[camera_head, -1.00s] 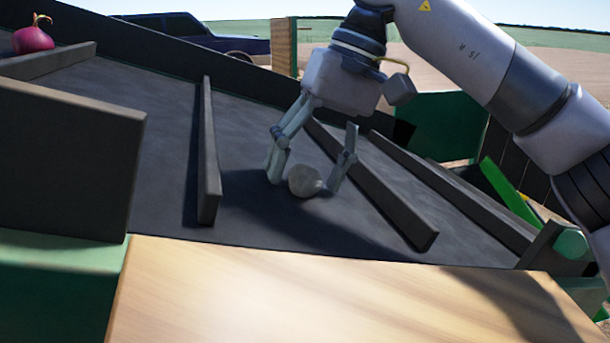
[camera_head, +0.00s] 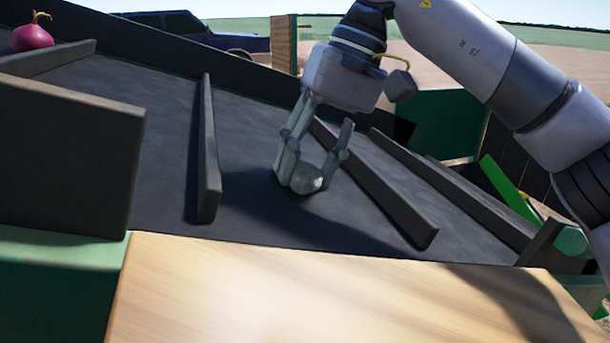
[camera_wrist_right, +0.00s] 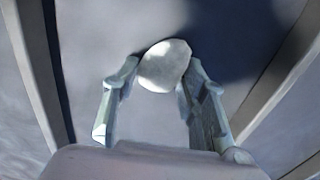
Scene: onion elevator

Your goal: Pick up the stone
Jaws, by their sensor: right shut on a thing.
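The stone (camera_head: 307,180) is small, round and pale grey. It is on or just above the dark conveyor belt (camera_head: 250,130), between two slats. My right gripper (camera_head: 308,178) comes down from above and is shut on the stone, with one finger on each side. In the right wrist view the stone (camera_wrist_right: 165,66) sits between the fingertips of the right gripper (camera_wrist_right: 163,75). I cannot tell whether the stone touches the belt. My left gripper is not in view.
Dark slats (camera_head: 209,150) cross the sloping belt on both sides of my right gripper. A red onion (camera_head: 32,37) lies at the upper left. A wooden board (camera_head: 330,295) fills the front. A dark panel (camera_head: 65,155) stands at the left.

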